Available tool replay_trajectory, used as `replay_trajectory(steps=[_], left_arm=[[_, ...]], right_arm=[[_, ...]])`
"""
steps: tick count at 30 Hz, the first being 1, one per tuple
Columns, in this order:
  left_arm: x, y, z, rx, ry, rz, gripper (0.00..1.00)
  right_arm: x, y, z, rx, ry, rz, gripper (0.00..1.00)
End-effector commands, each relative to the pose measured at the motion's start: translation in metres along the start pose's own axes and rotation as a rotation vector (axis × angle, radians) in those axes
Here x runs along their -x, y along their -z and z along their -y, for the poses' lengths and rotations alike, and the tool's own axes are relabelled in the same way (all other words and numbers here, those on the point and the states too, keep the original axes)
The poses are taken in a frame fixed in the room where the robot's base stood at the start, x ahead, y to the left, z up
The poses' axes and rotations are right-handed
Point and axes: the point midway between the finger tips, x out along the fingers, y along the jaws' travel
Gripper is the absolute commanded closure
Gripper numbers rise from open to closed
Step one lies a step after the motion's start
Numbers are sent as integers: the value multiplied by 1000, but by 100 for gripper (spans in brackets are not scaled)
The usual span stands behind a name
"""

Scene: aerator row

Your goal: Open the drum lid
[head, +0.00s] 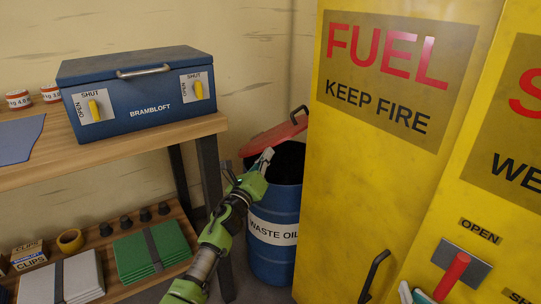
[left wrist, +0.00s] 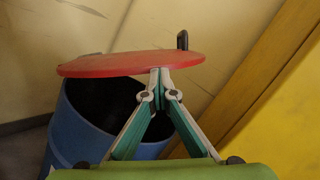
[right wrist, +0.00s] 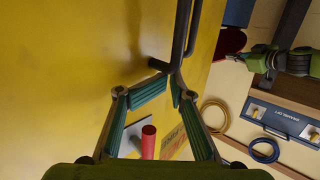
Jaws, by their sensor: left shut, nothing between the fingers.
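The blue drum (head: 272,250), labelled WASTE OIL, stands on the floor between the bench and the yellow cabinet. Its red lid (head: 272,137) is raised and tilted back, and the dark mouth shows below it. A black grip (left wrist: 183,39) stands on the lid's edge. My left gripper (head: 265,158) is shut and empty at the drum's mouth. In the left wrist view its fingertips (left wrist: 160,72) overlap the lid's near edge; contact is unclear. My right gripper (right wrist: 171,80) is by the black handle (head: 374,272) of the yellow cabinet; whether it holds the handle is unclear.
The yellow cabinet (head: 395,170) stands close to the drum's right side. A red lever (head: 452,275) sticks out from its front. The wooden bench (head: 150,145) at left carries a blue BRAMBLOFT box (head: 140,95). Its lower shelf holds green sheets (head: 150,255) and small items.

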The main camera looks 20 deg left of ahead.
Motion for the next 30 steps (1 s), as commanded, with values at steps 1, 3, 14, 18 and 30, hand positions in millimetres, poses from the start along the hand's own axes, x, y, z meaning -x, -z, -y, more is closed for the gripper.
replay_trajectory(steps=[1, 3, 14, 18, 30], left_arm=[[-2, -6, 1, 12, -2, 2, 100], [-3, -10, 2, 31, -5, 2, 100], [-8, -32, 0, 121, -32, 1, 100], [-10, -40, -1, 153, -40, 1, 100], [-14, -53, -1, 213, -53, -1, 100]], right_arm=[[60, -170, -14, 14, -33, 692, 60], [79, -185, -16, 14, -38, 794, 60], [149, -233, -24, 11, -56, 1137, 60], [152, -246, -24, 11, -56, 1174, 60], [141, -265, -21, 2, -48, 1176, 60]])
